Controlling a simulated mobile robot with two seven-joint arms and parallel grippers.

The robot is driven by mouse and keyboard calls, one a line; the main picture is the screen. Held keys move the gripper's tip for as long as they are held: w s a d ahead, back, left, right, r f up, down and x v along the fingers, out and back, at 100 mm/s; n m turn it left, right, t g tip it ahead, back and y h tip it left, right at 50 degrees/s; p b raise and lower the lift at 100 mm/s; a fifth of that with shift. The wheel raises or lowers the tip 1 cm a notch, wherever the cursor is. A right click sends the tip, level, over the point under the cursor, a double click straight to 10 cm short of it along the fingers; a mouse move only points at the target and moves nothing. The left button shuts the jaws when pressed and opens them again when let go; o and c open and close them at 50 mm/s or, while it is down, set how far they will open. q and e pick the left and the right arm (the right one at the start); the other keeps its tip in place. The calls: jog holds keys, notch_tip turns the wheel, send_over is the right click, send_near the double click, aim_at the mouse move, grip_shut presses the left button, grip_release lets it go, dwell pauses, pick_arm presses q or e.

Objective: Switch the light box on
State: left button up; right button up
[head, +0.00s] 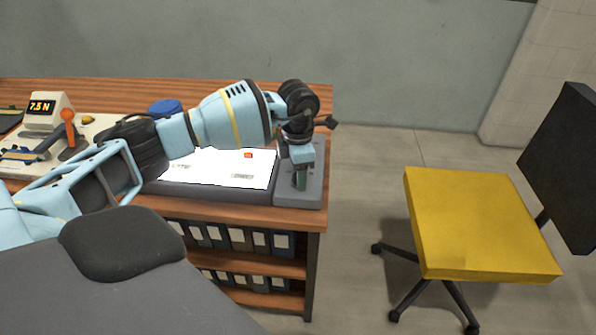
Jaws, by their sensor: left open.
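The light box (222,187) lies along the front right of the wooden desk. Its panel (225,170) shows bright white, with a small red mark and some dark print on it. A grey control block (312,188) forms its right end. My left gripper (301,168) is open and points down right over the green part. I cannot tell whether the fingertips touch it, and they partly hide it. My left arm covers the panel's back and left areas. My right gripper is not in view.
A device with a "7.5 N" display (48,108) and an orange-knobbed lever (68,127) stands at the desk's left. A blue round thing (165,106) is behind my arm. Binders (238,238) fill shelves below. A yellow chair (480,225) stands right, with clear floor between.

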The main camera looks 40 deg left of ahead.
pick_arm(q)
notch_tip(320, 180, up, 8)
jog(key=shift+f, duration=0.15)
dwell(0.6)
